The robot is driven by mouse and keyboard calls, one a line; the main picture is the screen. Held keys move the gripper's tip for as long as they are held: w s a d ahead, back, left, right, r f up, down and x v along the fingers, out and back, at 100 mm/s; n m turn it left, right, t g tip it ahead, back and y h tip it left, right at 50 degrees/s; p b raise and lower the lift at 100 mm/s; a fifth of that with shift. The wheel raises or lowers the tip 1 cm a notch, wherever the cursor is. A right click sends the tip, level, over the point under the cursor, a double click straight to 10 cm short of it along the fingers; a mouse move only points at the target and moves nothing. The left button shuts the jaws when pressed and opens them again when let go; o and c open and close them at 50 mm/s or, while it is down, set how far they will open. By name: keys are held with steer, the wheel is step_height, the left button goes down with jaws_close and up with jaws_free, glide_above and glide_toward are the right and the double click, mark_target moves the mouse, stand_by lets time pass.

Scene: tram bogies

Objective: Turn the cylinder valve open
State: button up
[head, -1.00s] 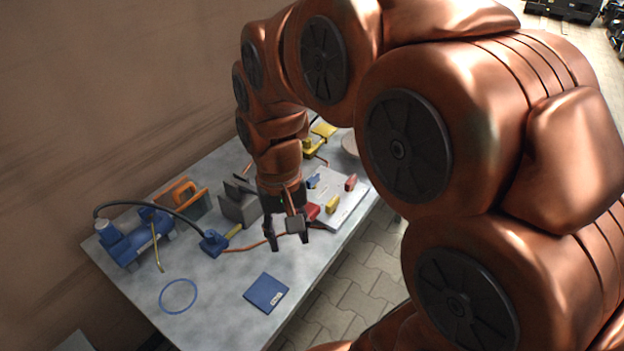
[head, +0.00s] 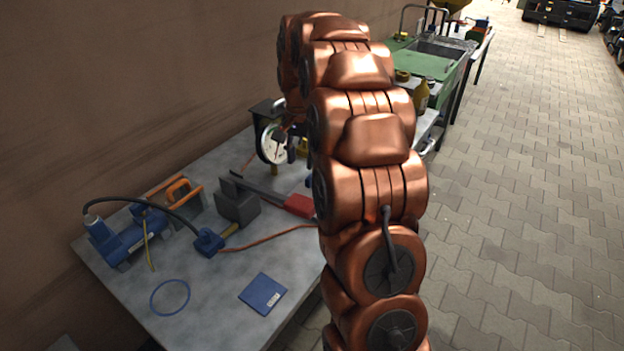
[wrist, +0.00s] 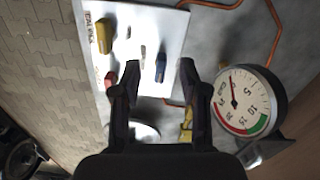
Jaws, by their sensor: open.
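My gripper (wrist: 160,72) is open in the wrist view, its two dark fingers apart and empty. Between the fingertips, in the picture, is a small blue handle (wrist: 161,66) on a white board; I cannot tell how far below it lies. A yellow handle (wrist: 105,36) and a red one (wrist: 110,79) are on the same board (wrist: 160,25). A round white pressure gauge (wrist: 241,101) is right of the fingers, its needle near 0. It also shows in the head view (head: 272,145). There my arm hides most of the gripper and the board. Which handle is the cylinder valve is unclear.
On the grey table (head: 205,290) are a blue pump-like unit (head: 130,238) with a black hose, a blue booklet (head: 263,293), a blue ring (head: 170,297) and a grey block (head: 238,202). A green workbench (head: 425,62) stands beyond.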

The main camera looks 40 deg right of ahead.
steer(key=m, duration=0.2)
glide_above(312, 175)
step_height(312, 175, down, 3)
steer(key=shift+f+b, duration=0.1)
steer(key=shift+b, duration=0.2)
steer(key=shift+f+p, duration=0.55)
steer(key=shift+f, duration=3.3)
jaws_close()
